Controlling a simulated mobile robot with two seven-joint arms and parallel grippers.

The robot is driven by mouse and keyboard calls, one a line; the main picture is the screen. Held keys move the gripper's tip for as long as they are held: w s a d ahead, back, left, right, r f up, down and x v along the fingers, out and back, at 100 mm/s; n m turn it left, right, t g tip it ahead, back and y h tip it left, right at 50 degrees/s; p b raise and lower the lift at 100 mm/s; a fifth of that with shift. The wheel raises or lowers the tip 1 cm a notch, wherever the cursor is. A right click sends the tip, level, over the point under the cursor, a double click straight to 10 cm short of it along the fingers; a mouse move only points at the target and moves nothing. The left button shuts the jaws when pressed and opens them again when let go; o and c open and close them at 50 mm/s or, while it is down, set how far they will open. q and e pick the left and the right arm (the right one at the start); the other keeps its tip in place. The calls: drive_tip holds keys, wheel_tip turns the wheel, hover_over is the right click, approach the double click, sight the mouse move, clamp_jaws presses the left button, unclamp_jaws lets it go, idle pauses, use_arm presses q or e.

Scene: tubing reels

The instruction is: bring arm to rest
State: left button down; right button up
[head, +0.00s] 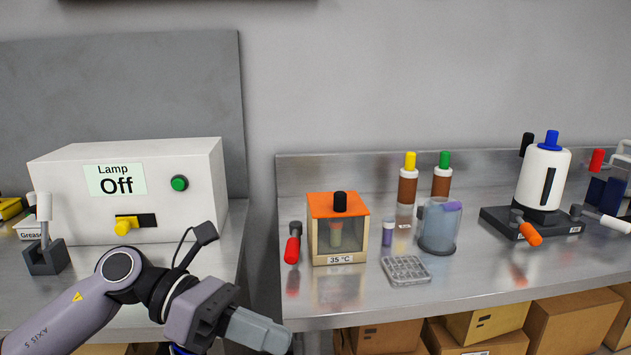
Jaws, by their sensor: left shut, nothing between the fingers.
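My left arm comes in from the lower left, in front of the left bench. Its gripper (283,341) points right and slightly down, near the bottom of the head view, by the front edge of the right bench. The fingers are together with nothing held between them. My right gripper is not in the head view.
A white lamp box (190,205) reading "Off" stands on the left bench. On the right bench (480,275) are an orange-topped incubator (318,204), a clear jug (438,228), a clear well plate (405,270) and a white device (543,180). Cardboard boxes (570,320) sit below. A gap separates the benches.

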use_arm(q)
drive_tip(key=w+a+f+m+t+y, duration=0.1)
drive_tip(key=a+f+m+t+y, duration=0.1)
drive_tip(key=f+m+t, duration=0.65)
drive_tip(key=w+a+f+m+t+y+p, duration=0.1)
drive_tip(key=a+m+t+y, duration=0.3)
drive_tip(key=m, duration=1)
drive_tip(key=w+a+f+m+t+h, duration=0.1)
drive_tip(key=f+m+t, duration=0.4)
drive_tip(key=m+t, duration=0.5)
drive_tip(key=s+a+f+n+g+y, duration=0.3)
drive_tip(key=s+f+n+g, duration=0.1)
drive_tip(key=s+f, duration=0.3)
drive_tip(key=s+a+f+n+g+y, duration=0.4)
drive_tip(key=s+f, duration=0.4)
drive_tip(key=f, duration=0.4)
drive_tip(key=shift+a+n+g, duration=0.25)
drive_tip(key=shift+n+g, duration=0.4)
drive_tip(key=shift+n, duration=0.3)
